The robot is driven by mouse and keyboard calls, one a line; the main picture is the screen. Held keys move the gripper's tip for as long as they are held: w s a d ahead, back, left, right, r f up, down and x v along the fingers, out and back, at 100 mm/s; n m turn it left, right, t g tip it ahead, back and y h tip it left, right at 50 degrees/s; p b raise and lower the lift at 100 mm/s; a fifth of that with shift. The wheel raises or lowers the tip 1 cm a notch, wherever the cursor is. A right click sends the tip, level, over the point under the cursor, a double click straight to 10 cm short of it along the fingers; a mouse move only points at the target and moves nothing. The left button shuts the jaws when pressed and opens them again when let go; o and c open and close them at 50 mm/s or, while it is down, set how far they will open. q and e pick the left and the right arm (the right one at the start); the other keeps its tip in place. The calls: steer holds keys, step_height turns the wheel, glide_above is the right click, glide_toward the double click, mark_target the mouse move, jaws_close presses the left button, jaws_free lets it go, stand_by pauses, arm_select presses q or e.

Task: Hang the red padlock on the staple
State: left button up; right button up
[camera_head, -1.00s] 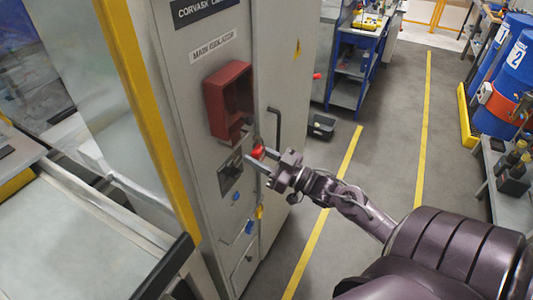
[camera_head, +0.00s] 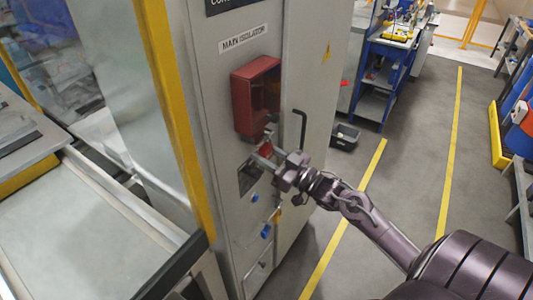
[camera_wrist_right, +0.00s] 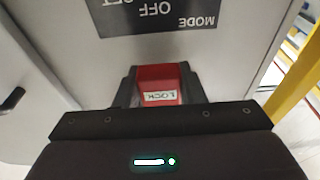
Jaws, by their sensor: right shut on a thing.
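The red padlock (camera_head: 266,150) is between the fingers of my right gripper (camera_head: 265,156), in front of the grey cabinet (camera_head: 223,125). In the right wrist view the padlock (camera_wrist_right: 158,88) shows its red body and a white label, with a dark finger (camera_wrist_right: 122,88) on each side. The gripper is shut on it. In the head view, a small grey metal piece shows just above the padlock, below the red box; I cannot tell whether it is the shackle or the staple. The staple is not clearly visible. My left gripper is not in view.
A red open box (camera_head: 243,105) juts from the cabinet above the gripper. A dark switch plate (camera_head: 248,180) and blue knobs are below. A black door handle (camera_head: 301,125) sticks out to the right. Floor (camera_head: 400,170) is free to the right.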

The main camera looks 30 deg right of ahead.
steer(key=o, duration=1.1)
steer(key=shift+s+d+f, duration=0.2)
steer(key=shift+s+f, duration=0.1)
steer(key=shift+s, duration=0.1)
steer(key=b+v, duration=0.2)
steer(key=v, duration=0.4)
steer(key=shift+s+d+r, duration=0.1)
steer(key=shift+s+d, duration=0.05)
steer(key=shift+s, duration=0.25)
